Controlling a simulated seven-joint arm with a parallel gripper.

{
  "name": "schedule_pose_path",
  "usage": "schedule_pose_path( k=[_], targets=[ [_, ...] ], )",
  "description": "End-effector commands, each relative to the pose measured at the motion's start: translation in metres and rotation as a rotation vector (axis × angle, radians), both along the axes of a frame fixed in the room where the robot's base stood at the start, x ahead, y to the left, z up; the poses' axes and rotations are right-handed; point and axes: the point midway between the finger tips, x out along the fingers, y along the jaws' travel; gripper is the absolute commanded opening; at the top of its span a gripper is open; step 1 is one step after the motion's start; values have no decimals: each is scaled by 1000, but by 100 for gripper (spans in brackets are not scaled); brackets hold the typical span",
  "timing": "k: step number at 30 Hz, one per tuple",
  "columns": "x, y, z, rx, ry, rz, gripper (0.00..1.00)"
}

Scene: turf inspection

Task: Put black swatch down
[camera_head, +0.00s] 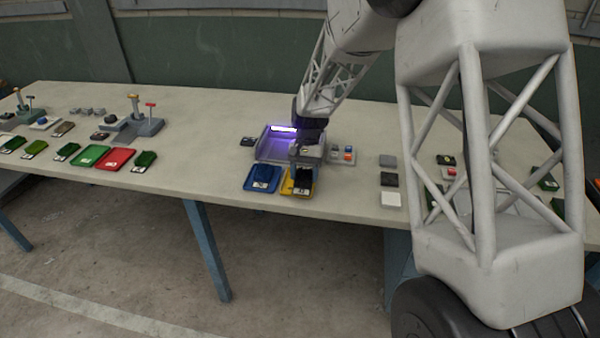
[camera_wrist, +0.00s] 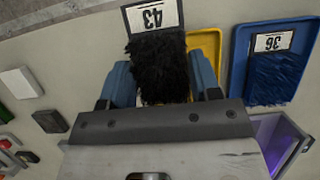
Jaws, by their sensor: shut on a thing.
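My gripper (camera_head: 306,170) is over the yellow tray (camera_head: 287,187) near the table's front edge. In the wrist view, its two blue-grey fingers (camera_wrist: 160,85) are closed on the sides of the black swatch (camera_wrist: 158,62), a furry dark piece with a white tag (camera_wrist: 152,16) reading 43. The swatch covers much of the yellow tray (camera_wrist: 207,42), which shows beside it. In the head view the swatch (camera_head: 303,179) is partly hidden by the gripper. I cannot tell whether its underside touches the tray.
A blue tray (camera_head: 262,178) with a blue swatch tagged 36 (camera_wrist: 275,75) stands beside the yellow tray. A purple-lit box (camera_head: 274,143) is behind them. Green and red trays (camera_head: 114,158) are far left.

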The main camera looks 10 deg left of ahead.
Motion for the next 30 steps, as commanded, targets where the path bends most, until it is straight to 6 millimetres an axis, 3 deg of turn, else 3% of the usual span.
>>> schedule_pose_path(
  k=[12, 30],
  targets=[
    [43, 19, -5, 0, 1, 0, 32],
    [50, 22, -9, 0, 1, 0, 32]
  ],
)
